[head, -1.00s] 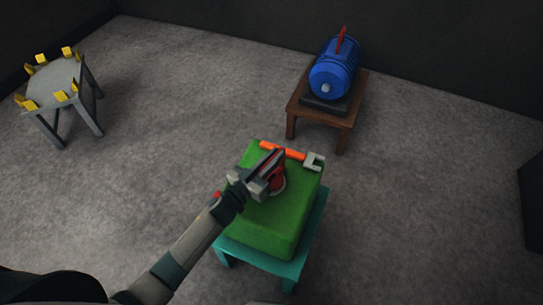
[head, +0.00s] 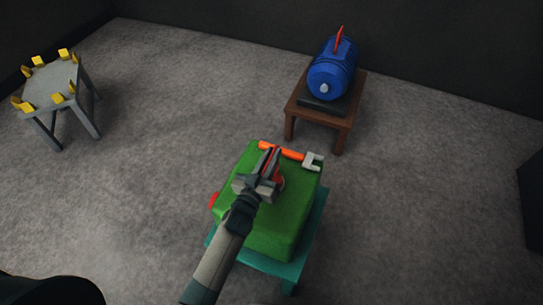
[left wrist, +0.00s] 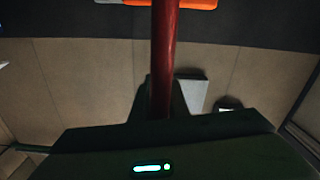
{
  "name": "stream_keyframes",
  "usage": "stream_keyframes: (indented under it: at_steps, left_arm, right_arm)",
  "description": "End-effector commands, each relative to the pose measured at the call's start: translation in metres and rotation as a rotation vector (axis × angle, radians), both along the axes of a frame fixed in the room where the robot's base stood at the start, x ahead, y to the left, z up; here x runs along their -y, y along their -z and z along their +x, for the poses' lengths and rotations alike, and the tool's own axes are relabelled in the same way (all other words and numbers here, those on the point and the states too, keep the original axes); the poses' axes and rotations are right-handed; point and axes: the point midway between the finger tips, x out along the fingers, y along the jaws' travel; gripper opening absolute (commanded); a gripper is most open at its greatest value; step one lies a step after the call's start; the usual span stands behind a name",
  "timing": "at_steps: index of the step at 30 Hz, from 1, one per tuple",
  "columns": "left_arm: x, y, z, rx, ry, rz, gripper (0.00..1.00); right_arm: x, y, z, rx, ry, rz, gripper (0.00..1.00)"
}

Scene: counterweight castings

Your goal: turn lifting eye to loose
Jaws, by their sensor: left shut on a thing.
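A green casting (head: 275,225) sits on a teal stand in the head view. The red lifting eye (head: 281,182) is on its top, mostly hidden behind my left gripper (head: 271,163). My left gripper is shut on the lifting eye; in the left wrist view a red bar (left wrist: 164,60) runs up between the fingers. A second red part (head: 213,200) shows at the left side of the casting. My right gripper is not in view.
An orange wrench with a grey jaw (head: 290,153) lies along the back of the casting's top. A blue motor (head: 332,75) with a red eye stands on a brown table (head: 318,121) behind. A grey stand (head: 50,85) with yellow blocks is at the far left. The floor between is clear.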

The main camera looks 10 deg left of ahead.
Motion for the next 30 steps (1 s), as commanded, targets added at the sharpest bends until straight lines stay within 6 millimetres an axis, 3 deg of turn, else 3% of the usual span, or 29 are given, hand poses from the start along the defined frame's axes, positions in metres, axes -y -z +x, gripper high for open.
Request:
stream_keyframes:
  at_steps: [2,3,4,20,26,30]
  left_arm:
    - [0.001,0.001,-0.001,-0.002,0.001,-0.002,0.0]
    - [0.001,0.001,-0.001,-0.002,0.001,-0.002,0.24]
    - [0.001,0.001,-0.001,-0.002,0.001,-0.002,0.31]
    - [-0.003,0.001,-0.01,-0.001,0.001,0.0,0.31]
    - [-0.009,0.003,-0.035,-0.002,0.0,0.0,0.31]
    - [-0.015,0.003,-0.06,-0.003,0.002,0.001,0.31]
  right_arm:
    - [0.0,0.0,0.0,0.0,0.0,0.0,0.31]
    - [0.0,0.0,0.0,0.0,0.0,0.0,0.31]
    - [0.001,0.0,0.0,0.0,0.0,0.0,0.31]
    - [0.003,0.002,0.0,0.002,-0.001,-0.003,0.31]
    - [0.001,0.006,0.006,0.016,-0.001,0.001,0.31]
    - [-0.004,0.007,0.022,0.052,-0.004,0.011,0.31]
